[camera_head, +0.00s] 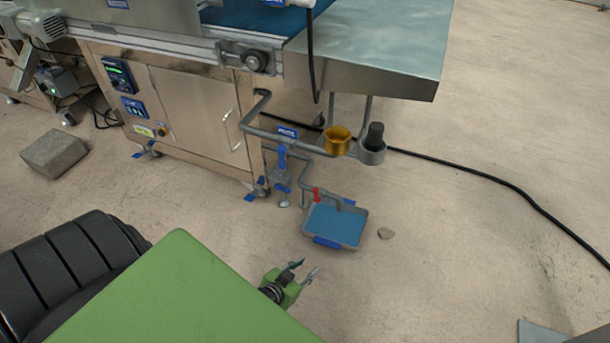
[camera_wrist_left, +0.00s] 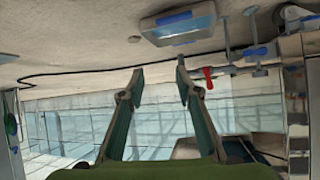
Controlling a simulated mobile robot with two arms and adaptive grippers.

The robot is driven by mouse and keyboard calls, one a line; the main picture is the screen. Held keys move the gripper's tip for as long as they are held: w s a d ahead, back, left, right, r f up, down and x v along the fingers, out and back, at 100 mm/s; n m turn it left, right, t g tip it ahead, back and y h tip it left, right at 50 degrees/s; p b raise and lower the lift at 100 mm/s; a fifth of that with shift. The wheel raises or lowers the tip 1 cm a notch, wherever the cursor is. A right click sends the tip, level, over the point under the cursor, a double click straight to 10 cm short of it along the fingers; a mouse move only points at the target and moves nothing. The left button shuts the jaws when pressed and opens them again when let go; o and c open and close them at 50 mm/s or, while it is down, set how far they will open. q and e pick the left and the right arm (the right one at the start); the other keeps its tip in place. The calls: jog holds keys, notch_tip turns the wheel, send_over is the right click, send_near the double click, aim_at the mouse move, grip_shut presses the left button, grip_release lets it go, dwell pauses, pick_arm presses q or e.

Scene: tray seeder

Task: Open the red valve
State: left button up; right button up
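The red valve (camera_head: 317,194) is a small red handle on the thin grey pipe above a grey tray with blue inside (camera_head: 307,232). In the left wrist view the red valve (camera_wrist_left: 208,77) shows right of the fingertips, and the tray (camera_wrist_left: 178,30) shows at the top. My left gripper (camera_head: 305,268) is open and empty, below and slightly left of the tray in the head view. It is apart from the valve. In the left wrist view the two fingers (camera_wrist_left: 160,68) stand spread with nothing between them. My right gripper is not in view.
A blue valve (camera_head: 282,160) is on the pipe left of the red one. A brass cup (camera_head: 337,141) and a dark cylinder (camera_head: 375,136) sit above. The steel machine (camera_head: 195,110) stands behind. Floor around the gripper is clear.

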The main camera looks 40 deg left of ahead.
pick_arm(q)
jog(key=m+t+y+b, duration=0.4)
jog(key=m+t+b, duration=0.2)
jog(key=m+b, duration=2.45)
send_near(315, 192)
jog(key=shift+m, duration=0.45)
jog(key=b+x, duration=0.3)
jog(key=x, duration=0.6)
grip_shut()
